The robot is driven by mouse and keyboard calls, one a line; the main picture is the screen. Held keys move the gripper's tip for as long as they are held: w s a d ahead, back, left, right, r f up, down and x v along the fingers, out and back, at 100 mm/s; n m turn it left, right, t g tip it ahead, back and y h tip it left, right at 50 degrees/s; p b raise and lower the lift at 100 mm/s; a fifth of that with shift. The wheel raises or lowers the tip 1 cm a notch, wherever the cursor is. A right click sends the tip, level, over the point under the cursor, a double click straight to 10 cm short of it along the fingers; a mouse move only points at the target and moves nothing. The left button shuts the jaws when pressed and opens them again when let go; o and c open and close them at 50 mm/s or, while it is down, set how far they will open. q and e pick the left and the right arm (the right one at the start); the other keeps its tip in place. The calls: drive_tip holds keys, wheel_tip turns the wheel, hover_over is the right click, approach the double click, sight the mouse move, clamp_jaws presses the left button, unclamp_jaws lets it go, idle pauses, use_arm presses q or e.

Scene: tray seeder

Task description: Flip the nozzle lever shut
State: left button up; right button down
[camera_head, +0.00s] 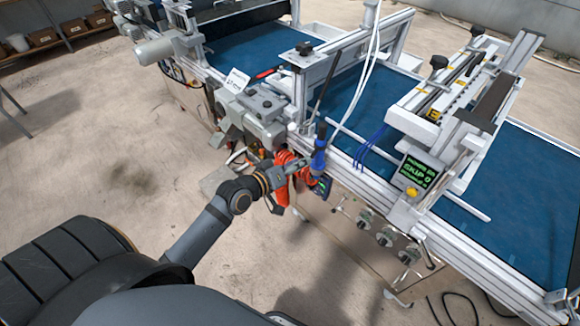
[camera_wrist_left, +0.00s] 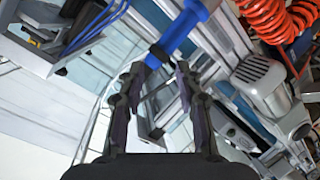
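A blue nozzle (camera_head: 318,155) hangs at the near edge of the machine, beside an orange coiled hose (camera_head: 284,180). In the left wrist view the blue nozzle body (camera_wrist_left: 182,32) runs diagonally just beyond the fingertips, its lower end lying across the gap between them. A separate lever cannot be made out clearly. My left gripper (camera_head: 303,168) is right beside the nozzle. In the left wrist view its two fingers (camera_wrist_left: 160,70) stand apart with nothing clearly gripped; contact with the nozzle cannot be told. My right gripper is not in view.
The seeder's white frame rail (camera_head: 345,165) and blue belt (camera_head: 265,50) lie behind the nozzle. A grey motor unit (camera_head: 250,110) is to its left, and a green display (camera_head: 417,172) to its right. Open floor (camera_head: 110,150) is at the left.

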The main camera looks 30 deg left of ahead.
use_arm(q)
drive_tip(key=shift+v, duration=2.3)
drive_tip(key=s+a+f+g+y, duration=0.2)
drive_tip(key=a+f, duration=0.2)
drive_tip(key=f, duration=0.6)
drive_tip(key=s+a+f+g+y, duration=0.1)
drive_tip(key=s+a+f+y, duration=0.1)
drive_tip(key=a+f, duration=0.5)
drive_tip(key=s+a+f+g+y, duration=0.1)
drive_tip(key=s+a+f+g, duration=0.1)
drive_tip(key=f, duration=1)
drive_tip(key=s+f+m+g+y, duration=0.1)
drive_tip(key=s+f+m+g, duration=0.25)
drive_tip(key=s+f, duration=1.25)
drive_tip(key=s+d+f+m+g, duration=0.1)
drive_tip(key=s+d+f+g, duration=0.1)
drive_tip(key=s, duration=0.5)
drive_tip(key=s+d+f+m+g, duration=0.1)
drive_tip(key=s+d+f+g, duration=0.1)
drive_tip(key=s+d+f, duration=0.2)
drive_tip(key=s, duration=0.3)
drive_tip(key=shift+s+d+f+p, duration=0.3)
drive_tip(key=shift+s+d+p, duration=0.05)
